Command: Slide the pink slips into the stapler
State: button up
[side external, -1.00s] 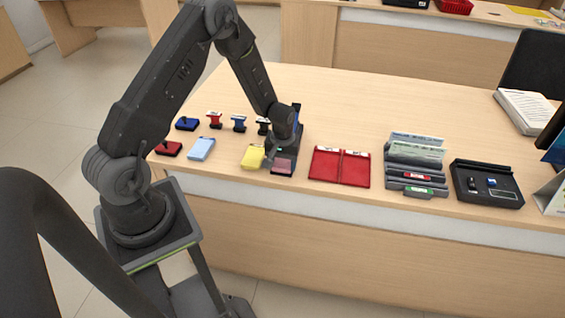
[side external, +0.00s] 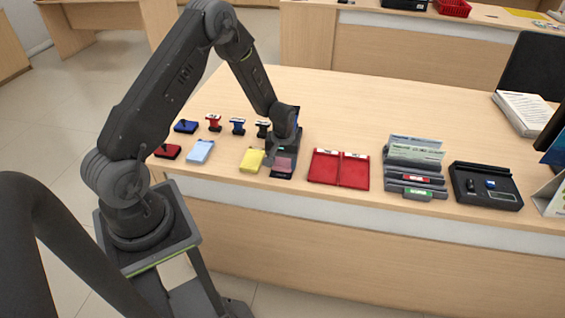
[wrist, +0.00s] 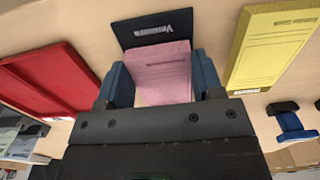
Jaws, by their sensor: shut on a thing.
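The pink slips (wrist: 162,72) lie between the two blue fingers of my gripper (wrist: 164,82) in the wrist view, and the gripper is shut on their side edges. In the side view my gripper (side external: 284,148) points down at the counter's front edge, with the pink slips (side external: 284,163) just in front of it. A black piece with white lettering (wrist: 155,28) is at the far end of the slips. I cannot tell whether it is part of the stapler; no stapler is clearly recognisable. The near end of the slips is hidden by my gripper.
A yellow pad (side external: 252,160) lies close on the left, and a red folder (side external: 338,168) on the right. Several stamps and ink pads stand farther left. A grey slip rack (side external: 413,170) and a black tray (side external: 486,186) are farther right. The counter behind is clear.

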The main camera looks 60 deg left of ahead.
jog(key=shift+w+a, duration=0.1)
jog(key=o, duration=1)
jog(key=shift+o, duration=0.2)
jog(key=shift+r, duration=3.5)
